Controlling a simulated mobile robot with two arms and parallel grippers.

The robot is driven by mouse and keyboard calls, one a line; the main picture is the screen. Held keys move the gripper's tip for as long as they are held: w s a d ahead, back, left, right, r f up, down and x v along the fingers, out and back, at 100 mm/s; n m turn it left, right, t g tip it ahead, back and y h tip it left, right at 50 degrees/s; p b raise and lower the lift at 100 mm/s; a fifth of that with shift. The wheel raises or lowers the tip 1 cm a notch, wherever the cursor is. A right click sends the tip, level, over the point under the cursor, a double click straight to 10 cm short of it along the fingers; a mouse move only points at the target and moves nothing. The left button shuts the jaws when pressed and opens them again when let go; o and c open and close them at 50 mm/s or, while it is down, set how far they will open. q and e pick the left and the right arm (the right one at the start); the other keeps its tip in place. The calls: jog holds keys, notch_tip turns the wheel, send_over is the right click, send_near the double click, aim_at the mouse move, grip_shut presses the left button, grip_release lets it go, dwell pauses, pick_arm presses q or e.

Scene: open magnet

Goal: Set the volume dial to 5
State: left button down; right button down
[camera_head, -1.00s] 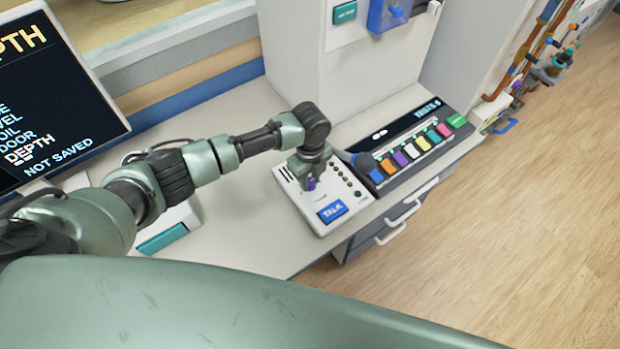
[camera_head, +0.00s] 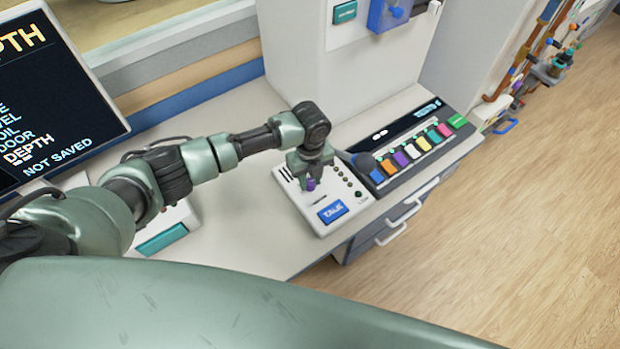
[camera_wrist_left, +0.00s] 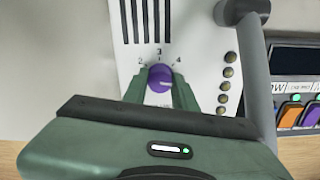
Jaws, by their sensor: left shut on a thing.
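The volume dial is a small purple knob (camera_head: 311,185) on the white talk panel (camera_head: 331,228). In the left wrist view the purple dial (camera_wrist_left: 159,73) sits between the two green fingers, with the printed marks 2, 3 and 4 showing around its far side. The other marks are hidden by my gripper, and I cannot clearly read where the dial points. My left gripper (camera_head: 309,181) comes down from above and is shut on the dial; its fingers also show in the left wrist view (camera_wrist_left: 160,83). My right gripper is not in view.
A blue TALK button (camera_head: 332,212) lies on the near side of the panel. A monitor (camera_head: 45,95) stands at the left.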

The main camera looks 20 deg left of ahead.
aim_at(310, 181)
pick_arm(q)
jog(key=c, duration=1.1)
grip_release()
notch_tip(310, 181, up, 8)
jog(key=shift+b, duration=0.65)
